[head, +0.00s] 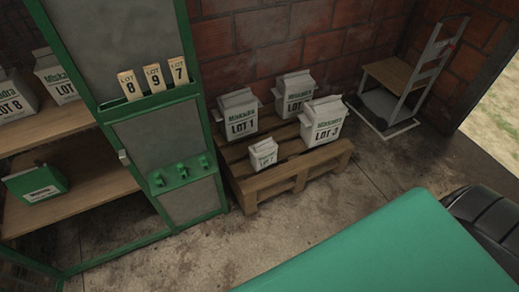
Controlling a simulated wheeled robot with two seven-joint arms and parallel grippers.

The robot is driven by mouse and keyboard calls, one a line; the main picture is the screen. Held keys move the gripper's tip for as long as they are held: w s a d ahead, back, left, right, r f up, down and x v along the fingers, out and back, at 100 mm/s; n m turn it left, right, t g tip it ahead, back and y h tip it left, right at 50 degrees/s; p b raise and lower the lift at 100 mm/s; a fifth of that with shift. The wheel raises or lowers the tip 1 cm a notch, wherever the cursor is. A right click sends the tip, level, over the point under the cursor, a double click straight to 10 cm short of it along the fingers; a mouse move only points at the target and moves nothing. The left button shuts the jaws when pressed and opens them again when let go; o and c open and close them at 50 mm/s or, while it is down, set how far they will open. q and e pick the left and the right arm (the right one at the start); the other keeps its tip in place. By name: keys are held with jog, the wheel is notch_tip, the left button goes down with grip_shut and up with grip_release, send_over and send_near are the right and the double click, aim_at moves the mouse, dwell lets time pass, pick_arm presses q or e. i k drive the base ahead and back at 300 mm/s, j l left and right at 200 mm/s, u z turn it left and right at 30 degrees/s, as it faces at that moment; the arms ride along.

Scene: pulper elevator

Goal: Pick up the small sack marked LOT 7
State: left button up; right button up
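The small white sack (264,155) stands upright at the front left of a wooden pallet (288,177). Its print is small; it seems to read LOT 7, but I cannot be sure of the number. Three larger white sacks stand behind and beside it on the pallet: LOT 1 (238,115), LOT 3 (321,124), and one at the back (294,94) whose number is partly hidden. Neither of my grippers is in view.
A green-framed cabinet (160,105) with tags 8, 9 and 7 stands left of the pallet. Shelves behind hold a LOT 8 sack (12,100) and a green box (36,184). A hand truck (410,80) stands back right. A green panel (400,250) and black tyre (485,215) fill the lower right.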

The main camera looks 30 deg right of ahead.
aim_at(264, 154)
jog(key=i+l+u, duration=0.1)
jog(key=l, duration=0.6)
jog(key=i+l+u, duration=0.15)
jog(key=l, duration=0.55)
jog(key=i+l+u, duration=0.1)
jog(key=l, duration=0.6)
